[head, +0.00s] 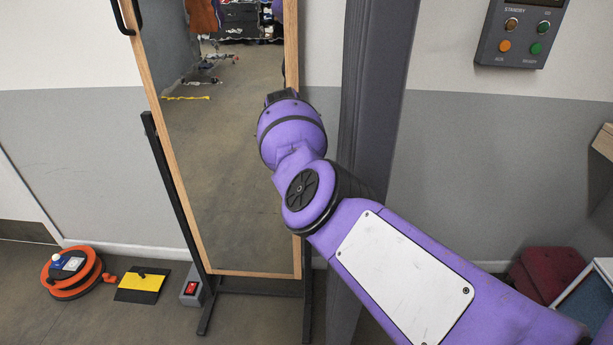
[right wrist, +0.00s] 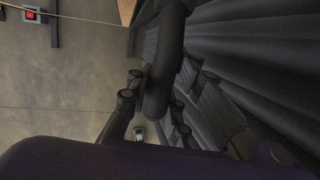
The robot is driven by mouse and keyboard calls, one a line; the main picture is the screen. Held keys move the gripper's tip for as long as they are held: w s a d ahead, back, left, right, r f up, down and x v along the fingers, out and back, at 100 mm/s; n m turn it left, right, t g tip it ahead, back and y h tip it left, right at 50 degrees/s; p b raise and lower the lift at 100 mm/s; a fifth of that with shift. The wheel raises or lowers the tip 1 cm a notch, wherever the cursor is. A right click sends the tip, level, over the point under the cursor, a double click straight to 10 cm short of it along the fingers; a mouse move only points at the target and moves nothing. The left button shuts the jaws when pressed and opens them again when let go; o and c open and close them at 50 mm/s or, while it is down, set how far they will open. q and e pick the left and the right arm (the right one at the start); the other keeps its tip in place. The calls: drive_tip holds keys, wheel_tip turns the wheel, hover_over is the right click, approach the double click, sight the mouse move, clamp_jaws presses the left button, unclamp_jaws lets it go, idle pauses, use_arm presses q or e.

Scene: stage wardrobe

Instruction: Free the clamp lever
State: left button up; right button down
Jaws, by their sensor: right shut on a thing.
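The clamp lever (right wrist: 164,68) appears in the right wrist view as a dark, rounded bar near a piece of wood at the top. My right gripper (right wrist: 153,102) is shut on it, with a finger on either side of the bar. In the head view my purple right arm reaches to the right edge of the tall mirror (head: 230,160). The wrist hides the lever and most of the gripper there. My left gripper is in neither view.
The mirror has a wooden frame and a black stand (head: 306,300). A dark grey post (head: 372,90) stands right of it. An orange cable reel (head: 74,272), a black-yellow pad (head: 142,284) and a grey box with a red switch (head: 191,289) are on the floor at left.

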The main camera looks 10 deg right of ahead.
drive_tip(key=shift+a+r, duration=0.1)
drive_tip(key=shift+a, duration=0.05)
drive_tip(key=c, duration=1.7)
unclamp_jaws()
drive_tip(key=shift+r, duration=0.1)
drive_tip(key=shift+o, duration=0.7)
drive_tip(key=shift+r, duration=0.1)
drive_tip(key=v, duration=1.1)
drive_tip(key=shift+r, duration=0.3)
drive_tip(key=shift+s+a, duration=0.1)
